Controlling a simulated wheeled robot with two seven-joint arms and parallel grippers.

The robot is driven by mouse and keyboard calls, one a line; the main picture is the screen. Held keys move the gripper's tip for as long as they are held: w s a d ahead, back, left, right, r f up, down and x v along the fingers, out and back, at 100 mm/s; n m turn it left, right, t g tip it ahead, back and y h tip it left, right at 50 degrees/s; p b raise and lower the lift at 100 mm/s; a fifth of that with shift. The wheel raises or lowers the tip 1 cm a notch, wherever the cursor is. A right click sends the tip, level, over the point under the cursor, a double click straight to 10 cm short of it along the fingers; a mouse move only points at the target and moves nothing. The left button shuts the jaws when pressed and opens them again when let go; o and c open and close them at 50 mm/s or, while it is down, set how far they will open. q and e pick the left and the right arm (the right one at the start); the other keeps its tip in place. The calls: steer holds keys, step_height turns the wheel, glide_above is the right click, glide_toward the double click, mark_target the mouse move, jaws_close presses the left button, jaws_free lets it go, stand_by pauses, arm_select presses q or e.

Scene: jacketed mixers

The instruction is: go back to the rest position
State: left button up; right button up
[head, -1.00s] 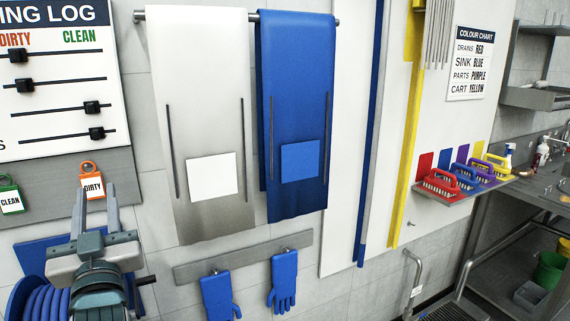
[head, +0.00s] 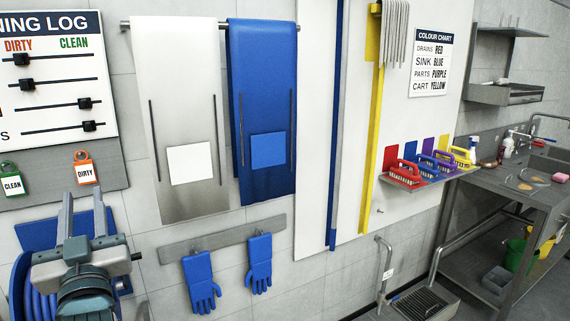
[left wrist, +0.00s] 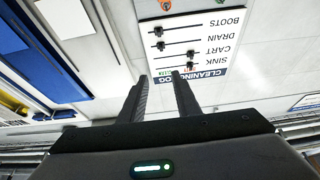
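My left gripper (head: 82,202) is at the lower left of the head view, its two fingers apart and pointing up, with nothing between them. In the left wrist view the same gripper (left wrist: 160,78) shows its fingers apart and empty. Beyond them is the cleaning log board (left wrist: 190,48), upside down in that view. In the head view that board (head: 55,80) hangs on the wall above and behind the gripper. My right gripper is not in view.
A blue hose reel (head: 22,285) is beside my left gripper. White (head: 175,90) and blue (head: 262,80) aprons hang from a rail above blue gloves (head: 201,285). Coloured brushes (head: 405,174) sit on a wall shelf near a steel sink bench (head: 525,190).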

arm_select(q)
steer(key=w+d+f+m+g+h, duration=0.15)
steer(key=w+f, duration=0.25)
steer(key=f, duration=0.6)
steer(key=w+d+f+m+g+h, duration=0.1)
steer(key=w+d+f+m+h, duration=0.3)
steer(key=f, duration=0.7)
steer(key=w+f+m+g+h, duration=0.1)
steer(key=w+f, duration=0.4)
steer(key=f, duration=0.5)
steer(key=s+d+f+m+g+h, duration=0.1)
steer(key=s+d+f+g, duration=0.15)
steer(key=f, duration=1.25)
steer(key=s+d+f+m+g+h, duration=0.1)
steer(key=s+f+g+h, duration=0.2)
steer(key=f, duration=1.3)
steer(key=s+d+f+g, duration=0.2)
steer(key=s+f+g, duration=0.3)
steer(key=s+f, duration=2.15)
steer(key=s+f+g, duration=0.2)
steer(key=s+f, duration=0.3)
steer(key=s, duration=1)
steer(key=s+a+f+g, duration=0.1)
steer(key=s+f, duration=0.5)
steer(key=s, duration=1)
steer(key=shift+s+f+g, duration=0.2)
steer(key=shift+g, duration=0.6)
